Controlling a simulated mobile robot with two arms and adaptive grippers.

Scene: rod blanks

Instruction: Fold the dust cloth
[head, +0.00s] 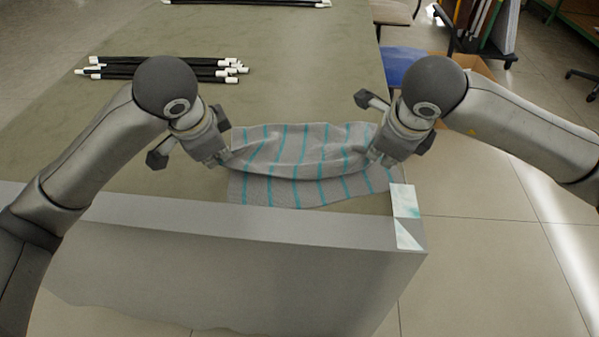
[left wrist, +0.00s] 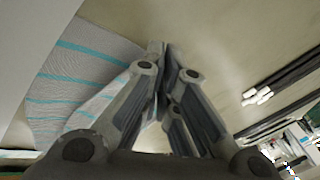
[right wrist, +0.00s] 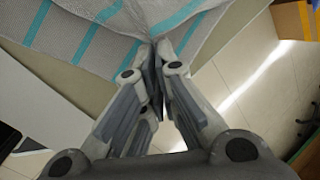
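The dust cloth (head: 300,194) is grey with teal stripes and lies near the table's front right corner. A raised, sagging fold of it spans between my two grippers, with a flat layer below towards the front edge. My left gripper (head: 225,160) is shut on the cloth's left side; the cloth also shows in the left wrist view (left wrist: 75,80). My right gripper (head: 374,158) is shut on the right side, where the cloth (right wrist: 100,40) bunches at the fingertips in the right wrist view. The fingers partly hide the gripped fabric.
Several black rods with white ends (head: 120,68) lie at the back left of the table (head: 285,85). More rods (head: 265,2) lie at the far edge. A white and green patch (head: 404,200) marks the front right corner. A blue chair (head: 400,60) stands beyond the right edge.

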